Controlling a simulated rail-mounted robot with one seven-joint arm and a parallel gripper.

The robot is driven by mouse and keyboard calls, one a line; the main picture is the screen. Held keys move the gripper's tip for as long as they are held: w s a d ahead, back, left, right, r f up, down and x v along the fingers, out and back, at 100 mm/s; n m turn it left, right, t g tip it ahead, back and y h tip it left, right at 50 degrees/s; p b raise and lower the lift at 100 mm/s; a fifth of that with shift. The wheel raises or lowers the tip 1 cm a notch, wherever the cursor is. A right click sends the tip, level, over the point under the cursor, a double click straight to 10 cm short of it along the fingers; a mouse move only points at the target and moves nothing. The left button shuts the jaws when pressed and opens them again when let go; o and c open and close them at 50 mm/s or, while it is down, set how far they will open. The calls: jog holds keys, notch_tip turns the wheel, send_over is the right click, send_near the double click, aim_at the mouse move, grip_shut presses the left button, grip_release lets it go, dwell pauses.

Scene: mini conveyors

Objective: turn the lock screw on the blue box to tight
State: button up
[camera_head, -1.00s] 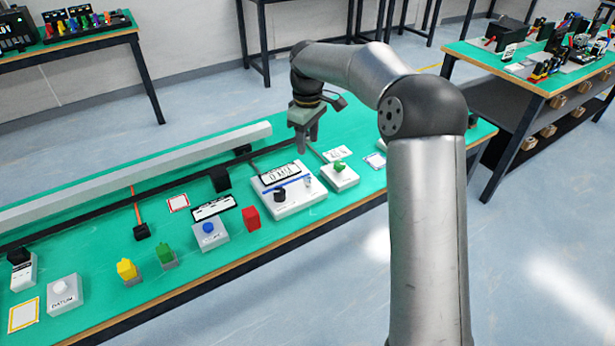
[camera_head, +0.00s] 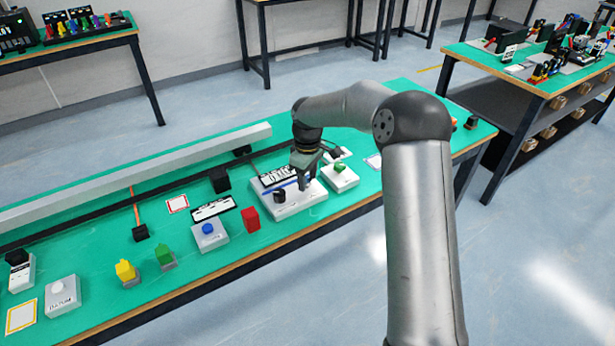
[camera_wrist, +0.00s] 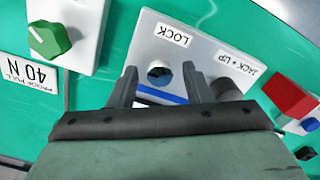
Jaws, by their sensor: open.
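The lock screw (camera_wrist: 160,75), a dark round hole-like fitting with a bluish-white part inside, sits by the LOCK label (camera_wrist: 172,35) on a pale grey box (camera_wrist: 205,58) with a blue stripe (camera_wrist: 160,93). In the head view this box (camera_head: 291,209) stands mid-bench; my gripper is over its right part and hides the screw. In the wrist view my open gripper (camera_wrist: 159,69) has one finger on each side of the screw, with nothing held. I cannot tell the fingertips' height above the box or whether they touch it. A black knob (camera_wrist: 226,88) is beside the right finger.
A box with a green knob (camera_head: 340,177) stands close on the right. A red block (camera_head: 250,218) and a box with a blue button (camera_head: 209,235) are on the left. A grey rail (camera_head: 130,178) runs along the bench's back.

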grip_shut()
jog(key=shift+m, duration=0.4)
jog(key=m, duration=0.8)
jog(key=shift+m, duration=0.3)
jog(key=m, duration=0.4)
jog(key=shift+m+p, duration=0.3)
jog(key=shift+m, duration=2.5)
